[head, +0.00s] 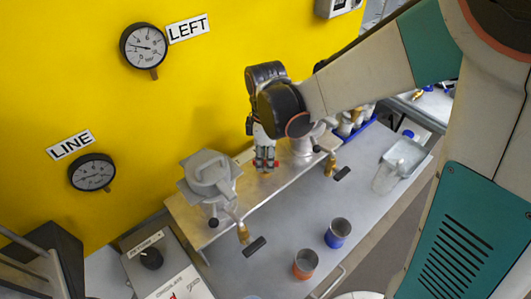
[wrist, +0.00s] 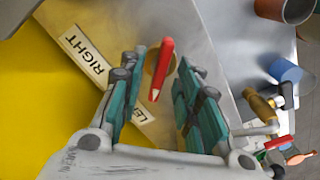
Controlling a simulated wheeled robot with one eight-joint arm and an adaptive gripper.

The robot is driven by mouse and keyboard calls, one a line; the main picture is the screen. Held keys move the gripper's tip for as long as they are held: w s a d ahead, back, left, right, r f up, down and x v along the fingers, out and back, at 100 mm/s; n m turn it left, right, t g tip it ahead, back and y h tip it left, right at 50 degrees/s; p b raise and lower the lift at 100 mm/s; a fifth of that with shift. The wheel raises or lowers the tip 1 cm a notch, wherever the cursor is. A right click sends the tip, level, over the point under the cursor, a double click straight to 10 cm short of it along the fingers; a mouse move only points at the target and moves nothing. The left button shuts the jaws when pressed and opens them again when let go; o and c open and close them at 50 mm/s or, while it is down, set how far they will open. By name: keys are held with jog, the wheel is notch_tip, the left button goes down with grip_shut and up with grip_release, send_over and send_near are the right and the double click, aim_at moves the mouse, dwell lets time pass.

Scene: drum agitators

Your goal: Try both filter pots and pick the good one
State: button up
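A grey lidded filter pot (head: 212,172) stands on the metal shelf (head: 262,198), with a brass drain valve (head: 243,233) at its front. A second pot (head: 303,146) stands to the right, partly hidden by my arm, with its own brass valve (head: 330,163). My gripper (head: 265,163) is between the two pots, near the yellow wall. In the wrist view my gripper (wrist: 162,62) is open. Its teal fingers stand either side of a red handle (wrist: 161,68) on a round brass body; contact cannot be told. RIGHT (wrist: 86,55) and partly hidden LEFT (wrist: 140,114) labels lie beside it.
A blue cup (head: 338,232) and a copper-coloured cup (head: 305,263) stand on the bench. A LEFT gauge (head: 143,46) and LINE gauge (head: 92,172) are on the wall. A knob box (head: 150,258) is lower left. A clear jar (head: 386,178) stands at right.

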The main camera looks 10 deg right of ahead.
jog(key=shift+m, duration=0.3)
jog(key=m, duration=0.6)
jog(key=shift+p, duration=0.3)
jog(key=m+p, duration=0.1)
jog(key=m, duration=0.5)
notch_tip(320, 180, up, 14)
jog(key=m+p, duration=0.5)
jog(key=p, duration=0.4)
jog(key=shift+m, duration=0.3)
jog(key=shift+f, duration=0.1)
